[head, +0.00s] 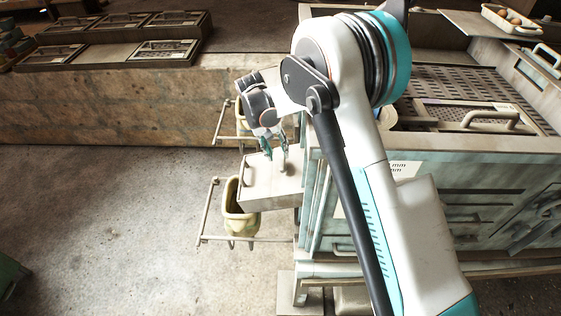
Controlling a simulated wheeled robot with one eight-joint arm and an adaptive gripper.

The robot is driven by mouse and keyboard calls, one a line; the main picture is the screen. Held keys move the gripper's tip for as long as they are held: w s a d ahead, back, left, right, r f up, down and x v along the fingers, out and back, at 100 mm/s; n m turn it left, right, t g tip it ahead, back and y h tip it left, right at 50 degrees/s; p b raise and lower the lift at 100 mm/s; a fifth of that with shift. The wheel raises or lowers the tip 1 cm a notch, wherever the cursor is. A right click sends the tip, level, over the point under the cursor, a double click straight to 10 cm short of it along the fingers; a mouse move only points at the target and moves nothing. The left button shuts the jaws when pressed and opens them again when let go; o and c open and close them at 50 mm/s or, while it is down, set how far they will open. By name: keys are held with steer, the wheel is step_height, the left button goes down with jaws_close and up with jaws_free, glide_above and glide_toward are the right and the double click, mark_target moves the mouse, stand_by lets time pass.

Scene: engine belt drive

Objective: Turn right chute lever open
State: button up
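A pale metal box-like chute (272,192) juts out from the left side of the teal machine. It has a dark-edged handle on its left face (245,174). My gripper (276,153) points down at the top of this chute, with teal fingers near its back edge. A small grey upright piece (284,162) shows at the fingers; I cannot tell whether it is the lever or part of a finger. I cannot tell whether the fingers touch the chute or hold anything. My arm covers part of the machine behind it.
A yellowish container (238,218) sits in a rail frame (201,226) below the chute, and another rail frame (219,124) lies behind. A long brown bench (100,105) runs along the back.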

mark_target(282, 160)
steer(key=shift+b+x, duration=0.55)
steer(key=shift+x, duration=1.75)
jaws_close()
